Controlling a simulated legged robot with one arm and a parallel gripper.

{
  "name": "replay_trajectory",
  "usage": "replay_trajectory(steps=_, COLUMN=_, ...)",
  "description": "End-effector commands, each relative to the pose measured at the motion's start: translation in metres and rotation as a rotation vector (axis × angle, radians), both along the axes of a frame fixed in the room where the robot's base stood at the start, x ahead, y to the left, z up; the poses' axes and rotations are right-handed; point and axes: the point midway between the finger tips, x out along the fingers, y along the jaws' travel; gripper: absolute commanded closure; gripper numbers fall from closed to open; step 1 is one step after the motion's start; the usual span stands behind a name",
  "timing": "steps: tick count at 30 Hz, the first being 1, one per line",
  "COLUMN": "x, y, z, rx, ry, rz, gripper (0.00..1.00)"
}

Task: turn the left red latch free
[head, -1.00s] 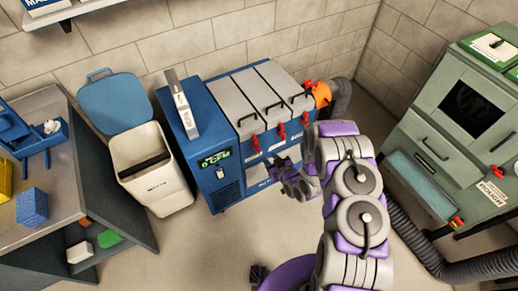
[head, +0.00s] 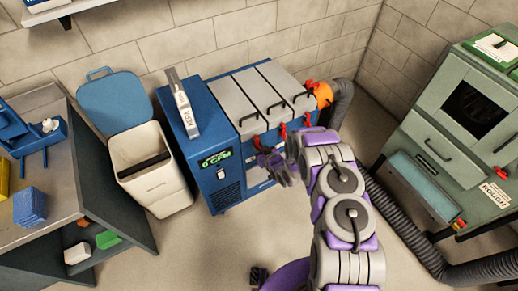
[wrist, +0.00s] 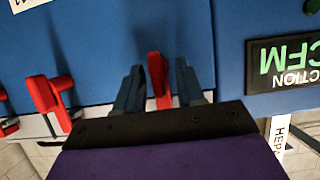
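The left red latch (head: 257,144) is on the front of the blue box, below the leftmost grey lid and nearest the CFM display. My gripper (head: 273,166) is at the box front, close to this latch. In the wrist view, which is upside down, the red latch (wrist: 158,80) stands between the two dark fingers of my gripper (wrist: 158,88). The fingers are open, one on each side, with a narrow gap at the tips. The latch's lower part is hidden behind my gripper body.
The middle red latch (head: 283,130) is beside it and also shows in the wrist view (wrist: 48,95). A third red latch (head: 307,119) is farther right. The CFM display (head: 214,158) is left of the lids. A white bin (head: 150,175) stands left; a grey hose (head: 400,220) lies right.

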Motion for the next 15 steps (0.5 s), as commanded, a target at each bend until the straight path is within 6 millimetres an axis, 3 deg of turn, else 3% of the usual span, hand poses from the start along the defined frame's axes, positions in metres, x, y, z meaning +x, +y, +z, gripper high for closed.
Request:
replay_trajectory(steps=4, x=0.0, y=-0.0003, z=0.0004, rx=0.001, ry=-0.001, rz=0.0, gripper=0.62)
replay_trajectory(steps=15, x=0.0001, y=-0.0005, z=0.0005, rx=0.001, ry=-0.001, rz=0.0, gripper=0.97)
